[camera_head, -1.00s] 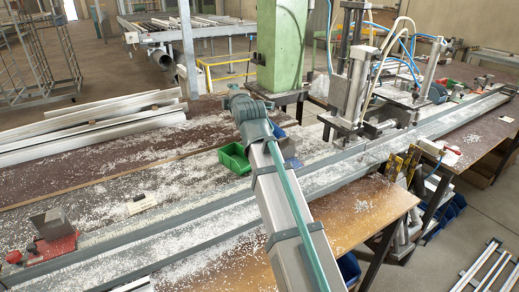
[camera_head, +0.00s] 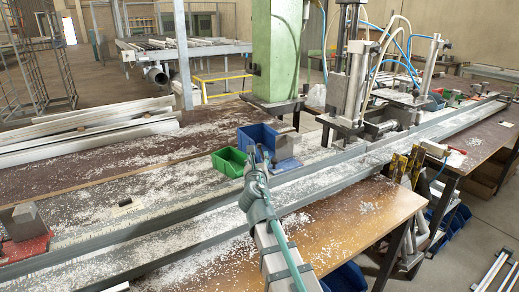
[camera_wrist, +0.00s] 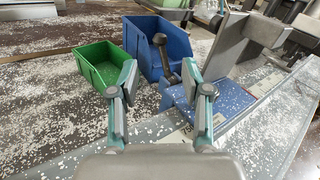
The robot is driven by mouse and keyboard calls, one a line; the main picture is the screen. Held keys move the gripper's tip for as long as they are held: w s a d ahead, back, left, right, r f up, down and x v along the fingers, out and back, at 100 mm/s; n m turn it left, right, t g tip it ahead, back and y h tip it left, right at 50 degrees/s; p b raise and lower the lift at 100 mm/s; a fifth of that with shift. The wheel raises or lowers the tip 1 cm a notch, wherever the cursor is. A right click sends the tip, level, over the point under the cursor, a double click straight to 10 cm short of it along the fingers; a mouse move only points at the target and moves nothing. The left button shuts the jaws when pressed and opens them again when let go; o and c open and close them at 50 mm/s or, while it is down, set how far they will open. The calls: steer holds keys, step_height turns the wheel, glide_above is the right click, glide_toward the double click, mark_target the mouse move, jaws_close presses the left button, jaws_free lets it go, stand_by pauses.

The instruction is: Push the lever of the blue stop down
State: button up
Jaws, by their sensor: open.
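The blue stop (camera_wrist: 225,102) has a flat blue base and an upright grey metal plate (camera_wrist: 243,38). It lies on the bench rail, and its base also shows in the head view (camera_head: 287,165). Its dark lever (camera_wrist: 166,58) with a round knob stands up at the stop's left side, in front of a blue bin. My gripper (camera_wrist: 160,76) is open and empty, its two fingers apart. In the wrist view the lever appears between the fingertips, with the right fingertip overlapping the stop's left edge. I cannot tell whether they touch. In the head view my gripper (camera_head: 257,158) points toward the stop.
A blue bin (camera_head: 258,135) and a green bin (camera_head: 229,161) stand just behind and left of the stop. A red stop (camera_head: 25,245) sits at the far left of the rail. A green column (camera_head: 275,50) and clamp machinery (camera_head: 355,85) stand behind. White chips cover the bench.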

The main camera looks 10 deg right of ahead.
mark_target(259, 147)
steer(key=x, duration=1)
steer(key=shift+c, duration=0.3)
jaws_close()
